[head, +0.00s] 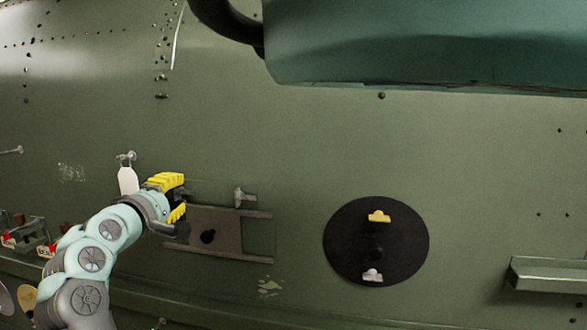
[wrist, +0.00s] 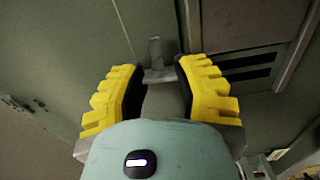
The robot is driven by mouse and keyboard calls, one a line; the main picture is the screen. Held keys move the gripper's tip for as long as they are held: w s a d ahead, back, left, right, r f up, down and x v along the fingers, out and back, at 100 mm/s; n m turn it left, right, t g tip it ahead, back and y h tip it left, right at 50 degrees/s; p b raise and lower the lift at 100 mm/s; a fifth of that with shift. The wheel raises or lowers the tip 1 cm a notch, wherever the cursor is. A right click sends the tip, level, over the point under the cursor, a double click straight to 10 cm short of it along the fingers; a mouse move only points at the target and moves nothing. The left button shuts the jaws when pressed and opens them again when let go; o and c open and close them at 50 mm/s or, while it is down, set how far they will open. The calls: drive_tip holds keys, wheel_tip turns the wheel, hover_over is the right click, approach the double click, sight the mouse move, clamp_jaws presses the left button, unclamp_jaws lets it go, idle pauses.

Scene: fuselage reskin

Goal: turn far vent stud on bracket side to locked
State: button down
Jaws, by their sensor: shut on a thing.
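My gripper (head: 180,198) has yellow ridged fingers and is at the left end of a framed vent panel on the green fuselage. In the wrist view my gripper (wrist: 162,85) is shut on a small grey winged stud (wrist: 155,62), which sits between the fingertips against the skin. The gripper hides this stud in the head view. Another grey stud (head: 244,195) stands at the upper right of the vent panel (head: 228,220), clear of the fingers. I cannot tell from these views whether the held stud is locked.
A round black plate (head: 345,245) with a yellow tab (head: 379,216) and a white tab (head: 372,275) is to the right. A ledge-like bracket (head: 548,275) juts out at far right. A white tag (head: 128,180) hangs just above my arm. Red-marked parts (head: 45,250) are at left.

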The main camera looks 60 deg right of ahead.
drive_tip(key=m+b, duration=0.2)
drive_tip(key=b, duration=0.3)
drive_tip(key=f+m+b, duration=0.1)
drive_tip(key=b, duration=0.4)
drive_tip(key=shift+m, duration=0.4)
drive_tip(key=m+b, duration=0.3)
drive_tip(key=b, duration=0.7)
drive_tip(key=m+b, duration=0.2)
drive_tip(key=b, duration=0.2)
drive_tip(key=m+b, duration=0.2)
drive_tip(key=b, duration=0.2)
drive_tip(key=shift+m, duration=0.3)
drive_tip(key=m+b, duration=0.2)
drive_tip(key=shift+r+m+b, duration=0.2)
drive_tip(key=shift+m+b, duration=0.1)
drive_tip(key=shift+r+m+b, duration=0.2)
drive_tip(key=shift+m+b, duration=0.75)
drive_tip(key=shift+m, duration=0.65)
